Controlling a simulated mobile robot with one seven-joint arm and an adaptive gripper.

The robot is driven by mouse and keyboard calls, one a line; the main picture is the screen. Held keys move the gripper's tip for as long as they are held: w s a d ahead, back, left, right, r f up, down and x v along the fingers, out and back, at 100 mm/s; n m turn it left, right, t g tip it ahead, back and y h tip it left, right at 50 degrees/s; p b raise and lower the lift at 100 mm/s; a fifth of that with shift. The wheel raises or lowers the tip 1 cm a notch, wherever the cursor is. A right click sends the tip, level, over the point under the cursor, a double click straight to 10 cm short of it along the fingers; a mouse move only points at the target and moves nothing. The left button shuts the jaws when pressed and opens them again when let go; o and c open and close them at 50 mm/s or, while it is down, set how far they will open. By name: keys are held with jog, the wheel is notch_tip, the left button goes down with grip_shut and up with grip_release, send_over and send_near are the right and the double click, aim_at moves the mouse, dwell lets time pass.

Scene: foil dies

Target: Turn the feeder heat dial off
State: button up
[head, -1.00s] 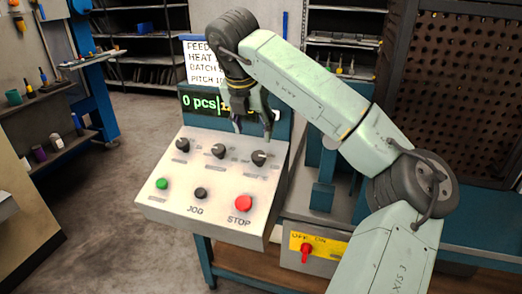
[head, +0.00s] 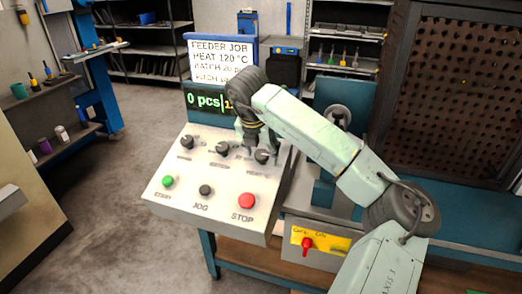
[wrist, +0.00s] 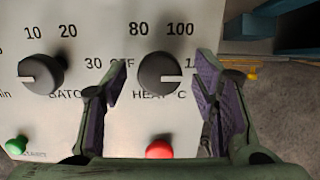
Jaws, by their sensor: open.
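The heat dial (wrist: 160,70) is a round dark knob labelled HEAT °C, with OFF, 80 and 100 printed around it. Its pale pointer mark faces right, toward a partly hidden number. In the head view the heat dial (head: 262,157) is the right one in the top row of the sloped control panel (head: 225,190). My gripper (wrist: 161,72) is open, with one finger on each side of the dial and visible gaps to it. In the head view my gripper (head: 260,143) hangs over the dial and partly hides it.
A batch dial (wrist: 42,73) sits to the left, near my left finger. Below the dials are a green START button (head: 168,181), a black JOG button (head: 205,190) and a red STOP button (head: 246,200). A sign (head: 220,60) behind reads HEAT 120 °C.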

jog(key=shift+c, duration=0.4)
jog(key=c, duration=1.1)
